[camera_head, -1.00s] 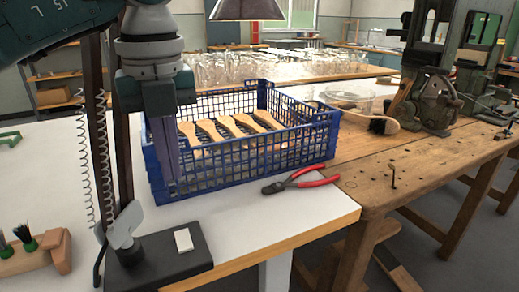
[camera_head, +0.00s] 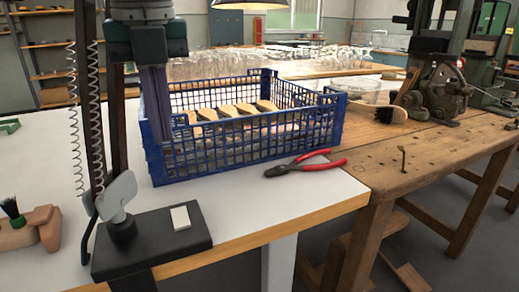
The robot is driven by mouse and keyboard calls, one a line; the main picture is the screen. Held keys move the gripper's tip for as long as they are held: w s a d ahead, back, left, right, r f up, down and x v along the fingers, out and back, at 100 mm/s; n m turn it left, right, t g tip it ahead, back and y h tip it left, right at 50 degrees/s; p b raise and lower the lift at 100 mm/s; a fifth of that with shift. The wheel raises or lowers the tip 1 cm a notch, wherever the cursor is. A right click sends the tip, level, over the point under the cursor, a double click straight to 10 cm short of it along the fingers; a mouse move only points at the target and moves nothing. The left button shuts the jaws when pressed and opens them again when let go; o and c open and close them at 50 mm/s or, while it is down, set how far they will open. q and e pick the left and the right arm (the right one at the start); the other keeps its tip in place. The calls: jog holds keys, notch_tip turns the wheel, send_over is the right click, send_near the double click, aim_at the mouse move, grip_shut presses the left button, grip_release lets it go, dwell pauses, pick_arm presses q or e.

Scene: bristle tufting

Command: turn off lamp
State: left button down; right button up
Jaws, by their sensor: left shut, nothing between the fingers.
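The lamp has a shade (camera_head: 250,4), cut off by the top edge, with a warm bright underside. Its dark post with coiled springs (camera_head: 84,125) rises at the left from a black base (camera_head: 150,243). A small white switch plate (camera_head: 180,217) sits on top of the base. My left gripper (camera_head: 160,140) points down, shut and empty, above and behind the base. Its fingers overlap the left corner of the blue crate in the picture; I cannot tell whether they touch it. My right gripper is not in view.
The blue crate (camera_head: 250,148) holds several wooden brush handles. Red-handled pliers (camera_head: 305,165) lie in front of it on the white table (camera_head: 260,210). A wooden block with a black-and-green tuft (camera_head: 30,230) is at left. A wooden workbench (camera_head: 400,165) stands at right.

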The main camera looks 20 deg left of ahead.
aim_at(177, 212)
pick_arm(q)
jog(key=f, duration=0.4)
jog(key=f+b, duration=0.1)
jog(key=f, duration=0.3)
jog(key=w+a+f, duration=0.1)
jog(key=f, duration=0.3)
jog(key=shift+f+b, duration=0.15)
jog(key=shift+b, duration=0.25)
jog(key=shift+a+f, duration=0.1)
jog(key=shift+f, duration=0.5)
jog(key=shift+f, duration=0.25)
jog(key=shift+w+a, duration=0.15)
